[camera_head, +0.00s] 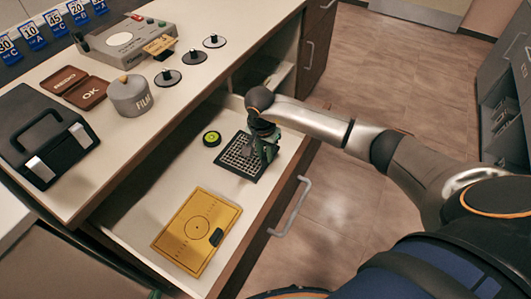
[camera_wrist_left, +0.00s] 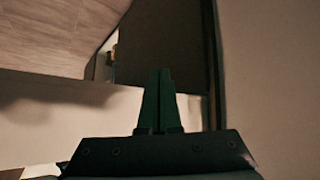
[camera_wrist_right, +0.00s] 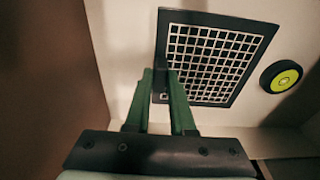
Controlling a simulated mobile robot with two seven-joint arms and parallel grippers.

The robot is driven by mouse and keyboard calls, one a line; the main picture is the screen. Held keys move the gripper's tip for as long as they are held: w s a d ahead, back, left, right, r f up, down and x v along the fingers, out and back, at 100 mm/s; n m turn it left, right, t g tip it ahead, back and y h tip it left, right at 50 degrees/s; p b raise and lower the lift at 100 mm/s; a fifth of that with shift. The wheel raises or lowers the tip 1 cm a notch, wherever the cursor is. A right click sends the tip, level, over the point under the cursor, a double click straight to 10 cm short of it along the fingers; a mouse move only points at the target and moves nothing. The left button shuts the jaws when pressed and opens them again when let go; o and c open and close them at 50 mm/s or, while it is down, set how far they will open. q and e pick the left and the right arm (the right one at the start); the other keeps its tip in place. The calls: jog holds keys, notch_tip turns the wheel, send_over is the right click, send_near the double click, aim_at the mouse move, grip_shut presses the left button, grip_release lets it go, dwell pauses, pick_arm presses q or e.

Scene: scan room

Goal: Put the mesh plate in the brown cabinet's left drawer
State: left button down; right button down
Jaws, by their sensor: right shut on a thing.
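The mesh plate (camera_head: 238,158), a black-framed white grid, is inside the open drawer (camera_head: 168,190) of the brown-fronted cabinet. It looks nearly flat, at or just above the drawer floor; I cannot tell if it touches. My right gripper (camera_head: 263,146) is shut on the plate's edge. In the right wrist view the green fingers (camera_wrist_right: 161,76) pinch the edge of the mesh plate (camera_wrist_right: 212,55) and partly hide it. My left gripper (camera_wrist_left: 159,72) is shut and empty in the left wrist view; at most a sliver shows at the head view's bottom edge.
A yellow plate (camera_head: 195,228) and a black-and-green disc (camera_head: 211,138) lie in the same drawer, the disc close beside the mesh plate. The drawer handle (camera_head: 289,207) faces the open floor. The countertop holds a black case (camera_head: 45,140), a film canister (camera_head: 131,97) and several knobbed discs.

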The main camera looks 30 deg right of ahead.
jog(key=c, duration=0.8)
grip_release()
jog(key=shift+o, duration=0.2)
notch_tip(320, 180, up, 12)
jog(key=a+p, duration=0.1)
jog(key=shift+s+a+p, duration=0.15)
jog(key=shift+s+p, duration=0.2)
jog(key=shift+r, duration=0.1)
